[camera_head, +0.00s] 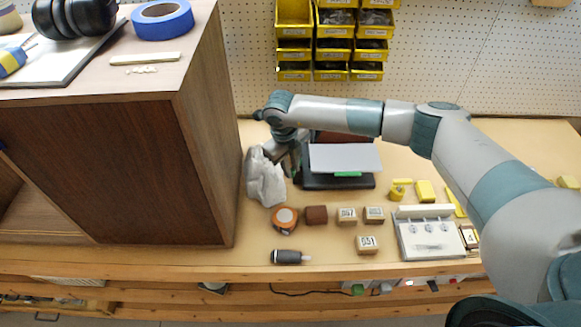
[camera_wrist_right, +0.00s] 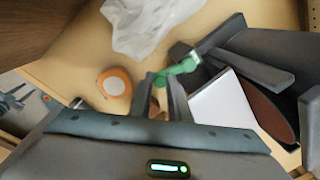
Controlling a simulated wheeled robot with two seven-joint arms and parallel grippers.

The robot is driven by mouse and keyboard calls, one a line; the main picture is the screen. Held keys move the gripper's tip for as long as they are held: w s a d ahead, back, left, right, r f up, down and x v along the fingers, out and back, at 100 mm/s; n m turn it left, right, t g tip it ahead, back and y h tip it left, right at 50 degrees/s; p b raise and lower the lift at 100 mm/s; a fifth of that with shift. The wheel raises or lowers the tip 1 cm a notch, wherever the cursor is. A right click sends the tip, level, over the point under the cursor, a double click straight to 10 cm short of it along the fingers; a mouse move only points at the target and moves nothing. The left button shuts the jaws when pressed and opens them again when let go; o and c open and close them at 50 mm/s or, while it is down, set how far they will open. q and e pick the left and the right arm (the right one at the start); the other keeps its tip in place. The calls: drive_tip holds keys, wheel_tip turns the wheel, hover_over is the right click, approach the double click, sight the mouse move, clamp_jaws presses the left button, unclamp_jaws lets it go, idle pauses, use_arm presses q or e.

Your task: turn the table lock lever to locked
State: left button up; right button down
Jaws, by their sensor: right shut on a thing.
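The machine with a light grey table plate (camera_head: 345,157), a dark base (camera_head: 318,181) and a reddish-brown disc stands on the bench. In the right wrist view its plate (camera_wrist_right: 222,103) and disc (camera_wrist_right: 262,108) are at the right. A green lever (camera_wrist_right: 181,68) sticks out on the machine's left side, running down-left to my fingers. My right gripper (camera_wrist_right: 160,82) is shut on the lever's end. In the head view my right gripper (camera_head: 293,162) is at the machine's left side; its fingertips and the lever are hard to make out there. My left gripper is out of view.
A crumpled whitish bag (camera_head: 265,180) lies close left of my right gripper, beside the wooden cabinet (camera_head: 125,160). An orange tape measure (camera_head: 285,218), a brown block (camera_head: 316,214) and several small labelled boxes lie in front. Yellow bins (camera_head: 332,45) hang behind.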

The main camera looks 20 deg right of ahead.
drive_tip(key=d+n+b, duration=0.1)
drive_tip(key=n+b, duration=0.1)
drive_tip(key=b, duration=0.1)
drive_tip(key=s+d+n+b, duration=0.1)
drive_tip(key=n+b, duration=0.1)
drive_tip(key=b, duration=0.1)
idle(0.3)
drive_tip(key=c, duration=1.7)
unclamp_jaws()
drive_tip(key=shift+o, duration=0.2)
drive_tip(key=shift+r, duration=0.1)
